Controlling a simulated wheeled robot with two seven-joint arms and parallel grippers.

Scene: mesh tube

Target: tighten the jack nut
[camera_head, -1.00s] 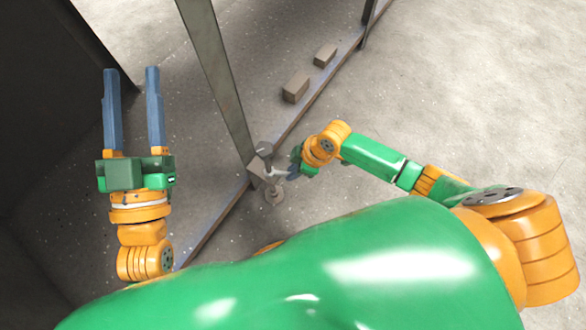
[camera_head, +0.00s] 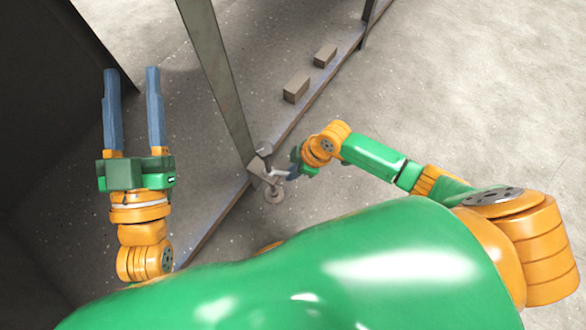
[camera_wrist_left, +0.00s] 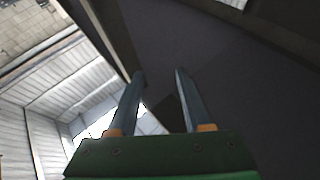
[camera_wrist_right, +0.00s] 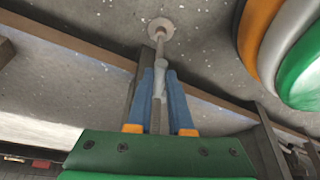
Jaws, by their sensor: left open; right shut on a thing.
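The jack (camera_head: 256,166) stands at the frame's lower edge beside the leaning post, with a round foot (camera_head: 274,195) on the floor. The foot also shows at the top of the right wrist view (camera_wrist_right: 161,28). My right gripper (camera_head: 291,173) is at the jack's right side, shut on a light grey part of the jack nut (camera_wrist_right: 160,78), which shows between the blue fingers in the right wrist view. The fingers hide part of the nut. My left gripper (camera_head: 131,70) is open and empty, well to the left of the jack.
A long metal post (camera_head: 215,75) rises from beside the jack. A low rail (camera_head: 215,222) runs diagonally along the floor. Two small blocks (camera_head: 296,88) (camera_head: 325,55) lie along it farther back. A dark panel (camera_head: 50,70) stands at the left. The floor at right is clear.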

